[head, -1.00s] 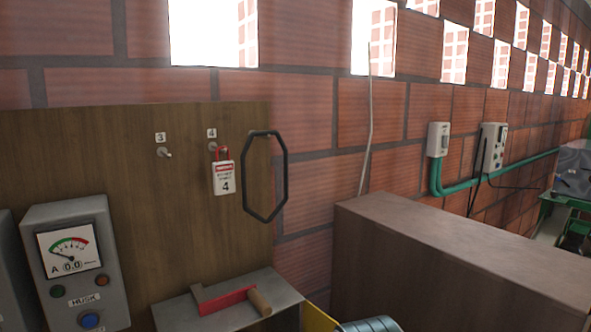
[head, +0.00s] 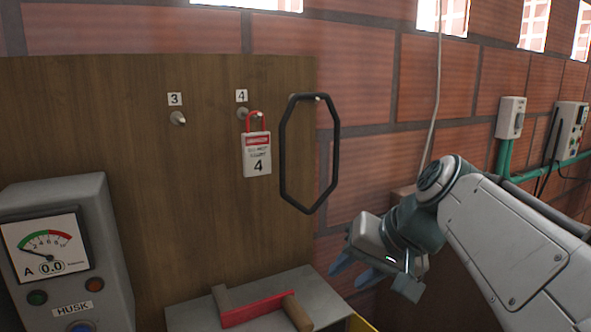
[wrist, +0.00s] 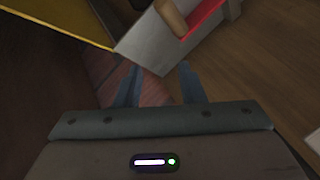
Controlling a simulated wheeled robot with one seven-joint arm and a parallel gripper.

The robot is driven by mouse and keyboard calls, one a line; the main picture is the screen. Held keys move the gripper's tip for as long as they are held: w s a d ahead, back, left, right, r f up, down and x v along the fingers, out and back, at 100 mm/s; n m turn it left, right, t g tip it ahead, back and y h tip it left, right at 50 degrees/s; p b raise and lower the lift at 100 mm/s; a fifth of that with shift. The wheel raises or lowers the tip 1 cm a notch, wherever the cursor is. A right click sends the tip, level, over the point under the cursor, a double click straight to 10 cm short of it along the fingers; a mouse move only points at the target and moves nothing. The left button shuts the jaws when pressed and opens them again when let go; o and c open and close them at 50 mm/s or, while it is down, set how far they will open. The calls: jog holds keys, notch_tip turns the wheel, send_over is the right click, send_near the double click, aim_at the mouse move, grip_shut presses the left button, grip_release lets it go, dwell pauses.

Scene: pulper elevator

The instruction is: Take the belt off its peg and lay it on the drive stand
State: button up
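The belt (head: 284,155) is a black elongated loop with angular corners. It hangs on a peg (head: 317,97) at the right edge of the wooden board in the head view. My gripper (head: 356,272) is below and to the right of the belt, apart from it. In the wrist view its two blue fingers (wrist: 160,82) stand apart with nothing between them. The belt does not show in the wrist view. I cannot make out the drive stand for certain in these frames.
A gauge panel (head: 62,250) is at left.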

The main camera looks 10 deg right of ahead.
jog(key=w+d+r+t+y+b, duration=0.1)
jog(key=w+d+r+t+y, duration=0.15)
jog(key=r, duration=0.35)
jog(key=w+d+r+t+y+b, duration=0.1)
jog(key=d+r+b, duration=0.15)
jog(key=r, duration=0.45)
jog(key=p, duration=0.2)
send_near(321, 202)
jog(key=x, duration=0.3)
jog(key=shift+t, duration=0.25)
jog(key=shift+p+x, duration=0.6)
jog(key=shift+x, duration=2.55)
jog(key=shift+s+f, duration=0.1)
jog(key=shift+s, duration=0.05)
grip_shut()
